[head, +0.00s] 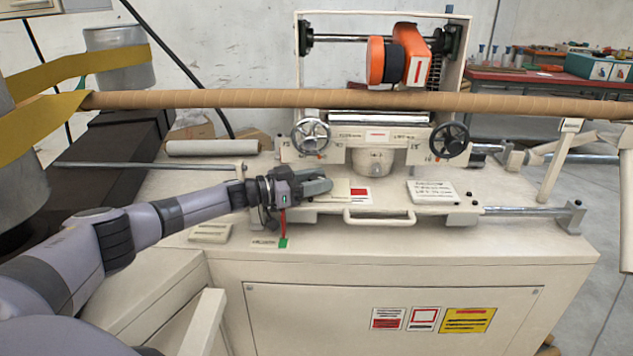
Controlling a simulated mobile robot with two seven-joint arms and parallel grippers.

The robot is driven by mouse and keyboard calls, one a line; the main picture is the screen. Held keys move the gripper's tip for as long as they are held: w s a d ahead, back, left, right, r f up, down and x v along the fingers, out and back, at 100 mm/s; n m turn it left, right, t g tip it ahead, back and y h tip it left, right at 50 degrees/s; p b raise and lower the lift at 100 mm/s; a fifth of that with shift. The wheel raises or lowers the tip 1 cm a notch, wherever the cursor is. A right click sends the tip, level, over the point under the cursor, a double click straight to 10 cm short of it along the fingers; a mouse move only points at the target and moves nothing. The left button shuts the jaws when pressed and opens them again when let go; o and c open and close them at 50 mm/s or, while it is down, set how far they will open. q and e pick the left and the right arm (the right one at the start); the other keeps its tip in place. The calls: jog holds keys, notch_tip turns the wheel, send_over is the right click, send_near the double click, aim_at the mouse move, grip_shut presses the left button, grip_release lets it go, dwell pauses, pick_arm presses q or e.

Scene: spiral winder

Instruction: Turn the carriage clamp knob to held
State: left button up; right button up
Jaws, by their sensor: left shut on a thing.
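My left gripper (318,186) reaches in from the left over the front of the cream carriage (390,202). It is shut on the carriage clamp knob, which my gripper hides almost wholly. A thin red strip (283,219) shows just below the gripper and points down toward a small green mark (283,243) on the machine's front edge. A small label with lettering too small to read lies left of the green mark. I cannot tell the knob's exact angle. My right gripper is not in view.
A bar handle (379,217) sits on the carriage front, right of the gripper. Two handwheels (311,136) (451,139) stand behind. A long brown tube (240,98) crosses above. A tilted white card (432,191) is at right. The right part of the machine top is fairly clear.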

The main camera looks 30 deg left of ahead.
pick_arm(q)
jog(key=o, duration=1)
jog(key=shift+v, duration=3.6)
